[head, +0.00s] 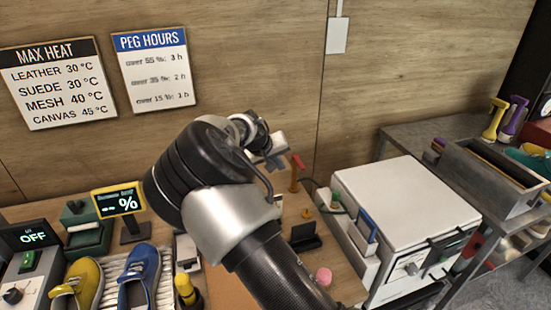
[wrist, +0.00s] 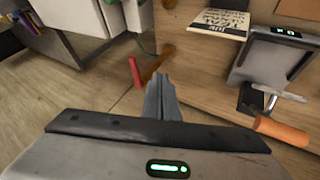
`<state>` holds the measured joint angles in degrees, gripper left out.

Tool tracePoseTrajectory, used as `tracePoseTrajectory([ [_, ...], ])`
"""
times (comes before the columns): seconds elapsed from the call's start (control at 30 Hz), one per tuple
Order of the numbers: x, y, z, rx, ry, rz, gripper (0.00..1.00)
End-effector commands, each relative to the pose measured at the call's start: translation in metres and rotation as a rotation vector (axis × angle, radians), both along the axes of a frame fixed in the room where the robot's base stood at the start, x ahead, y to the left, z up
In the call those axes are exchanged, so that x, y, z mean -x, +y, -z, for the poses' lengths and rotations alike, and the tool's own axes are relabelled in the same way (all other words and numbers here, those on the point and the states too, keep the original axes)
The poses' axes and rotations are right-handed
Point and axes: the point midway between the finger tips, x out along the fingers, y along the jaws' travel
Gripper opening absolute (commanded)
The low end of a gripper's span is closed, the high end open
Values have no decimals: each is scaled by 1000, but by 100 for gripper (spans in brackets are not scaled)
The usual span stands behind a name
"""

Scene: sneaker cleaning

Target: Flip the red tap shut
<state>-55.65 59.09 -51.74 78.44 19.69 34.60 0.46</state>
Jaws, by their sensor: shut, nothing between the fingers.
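The red tap lever (head: 298,161) sits on top of a brass-coloured pipe (head: 294,182) near the wall in the head view. In the wrist view the red lever (wrist: 135,72) stands out beside the brass pipe (wrist: 157,63), just up and left of my fingertips. My gripper (head: 275,153) is just left of the tap in the head view, partly hidden by my own arm. In the wrist view my gripper (wrist: 160,82) is shut and empty, its fingers pointing toward the pipe. I cannot tell whether it touches the tap; a small gap seems to show.
A black stand (head: 304,237) and a pink round thing (head: 323,276) are in front. Blue (head: 138,275) and yellow (head: 82,282) shoes lie left. An orange handle (wrist: 282,132) shows right.

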Motion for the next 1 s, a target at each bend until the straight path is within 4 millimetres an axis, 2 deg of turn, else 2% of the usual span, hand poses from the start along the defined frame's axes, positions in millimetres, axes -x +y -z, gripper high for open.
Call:
tracePoseTrajectory([
  [0.1, -14, -9, 20, 3, 1, 1, 0],
  [0.17, -19, -13, 27, 1, 1, 3, 0],
  [0.3, -27, -33, 24, -1, -1, 2, 0],
  [0.4, -30, -41, 24, -1, 0, 0, 0],
  [1.0, -32, -47, 26, -2, 0, -13, 0],
])
